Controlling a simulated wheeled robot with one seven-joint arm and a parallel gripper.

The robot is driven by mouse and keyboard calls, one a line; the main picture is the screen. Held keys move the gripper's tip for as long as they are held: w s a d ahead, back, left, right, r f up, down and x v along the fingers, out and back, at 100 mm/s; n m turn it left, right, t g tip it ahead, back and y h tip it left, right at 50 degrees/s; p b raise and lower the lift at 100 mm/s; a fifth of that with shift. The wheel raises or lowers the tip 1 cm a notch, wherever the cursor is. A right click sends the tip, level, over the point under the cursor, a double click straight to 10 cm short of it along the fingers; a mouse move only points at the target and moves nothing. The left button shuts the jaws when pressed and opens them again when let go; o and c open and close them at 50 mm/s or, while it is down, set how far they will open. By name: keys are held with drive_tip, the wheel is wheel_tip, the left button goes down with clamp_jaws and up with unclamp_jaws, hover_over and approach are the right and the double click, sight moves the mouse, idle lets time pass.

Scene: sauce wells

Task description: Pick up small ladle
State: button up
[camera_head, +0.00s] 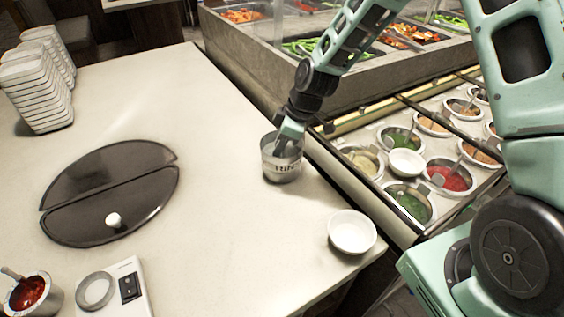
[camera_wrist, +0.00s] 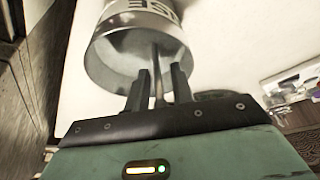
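A metal pot (camera_head: 281,170) with dark lettering stands on the pale counter near its right edge; it also shows in the wrist view (camera_wrist: 110,60). The thin handle of a ladle (camera_wrist: 157,88) rises from inside the pot, between my fingers. My gripper (camera_wrist: 159,80) points into the pot mouth with its two fingers apart, one on each side of the handle, with a gap visible on both sides. In the head view my gripper (camera_head: 287,146) is at the pot's rim and hides the ladle. The ladle's bowl is not clearly visible.
A white bowl (camera_head: 351,232) sits at the counter's right edge, and another (camera_head: 406,162) among the sauce wells. Sauce wells (camera_head: 450,178) and a food bar lie to the right. Stacked white dishes (camera_head: 36,92), a dark round lid (camera_head: 108,195) and a sauce pot (camera_head: 30,294) are left.

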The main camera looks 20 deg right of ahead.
clamp_jaws()
wheel_tip(320, 180, up, 10)
drive_tip(key=b, duration=0.1)
idle(0.4)
